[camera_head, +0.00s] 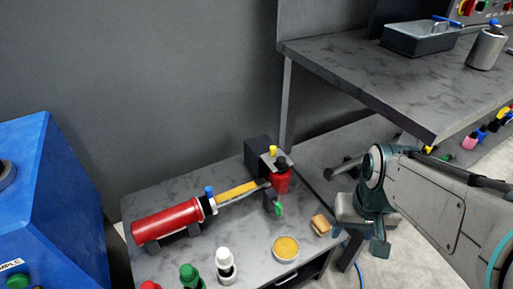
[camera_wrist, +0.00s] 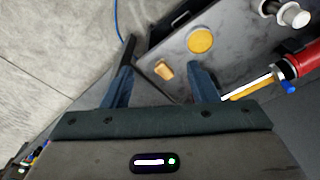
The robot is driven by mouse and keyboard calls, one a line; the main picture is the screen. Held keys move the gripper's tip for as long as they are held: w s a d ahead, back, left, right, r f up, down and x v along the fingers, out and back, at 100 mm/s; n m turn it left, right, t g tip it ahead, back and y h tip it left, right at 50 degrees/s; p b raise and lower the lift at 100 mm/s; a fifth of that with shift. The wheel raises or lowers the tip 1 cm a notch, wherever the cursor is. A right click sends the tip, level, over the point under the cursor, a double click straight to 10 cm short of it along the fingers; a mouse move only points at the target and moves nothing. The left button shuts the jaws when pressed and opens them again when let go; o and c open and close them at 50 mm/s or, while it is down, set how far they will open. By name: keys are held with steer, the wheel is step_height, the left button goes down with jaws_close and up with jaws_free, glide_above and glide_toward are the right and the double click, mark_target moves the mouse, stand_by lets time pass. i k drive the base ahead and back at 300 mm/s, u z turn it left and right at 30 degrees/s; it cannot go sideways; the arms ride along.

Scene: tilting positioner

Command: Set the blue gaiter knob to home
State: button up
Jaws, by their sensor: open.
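The blue knob also shows in the wrist view (camera_wrist: 289,87), at the right edge near the red cylinder (camera_wrist: 303,62). I cannot make out a gaiter on it or its home mark. My gripper (camera_head: 355,210) is at the right of the table in the head view, apart from the knob. In the wrist view my gripper (camera_wrist: 163,62) is open, with nothing between its fingers.
A yellow bar (camera_head: 237,191) runs from the collar to a red part (camera_head: 281,181). A yellow disc (camera_head: 285,248), a tan block (camera_head: 321,224), a white knob (camera_head: 225,262) and a green knob (camera_head: 189,273) are nearer. A higher bench (camera_head: 400,72) overhangs at right; a blue cabinet (camera_head: 50,190) stands left.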

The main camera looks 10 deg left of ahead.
mark_target(209, 193)
steer(key=u, duration=1.05)
steer(key=k, duration=0.4)
steer(key=u, duration=0.2)
steer(key=i, duration=0.45)
steer(key=z, duration=0.05)
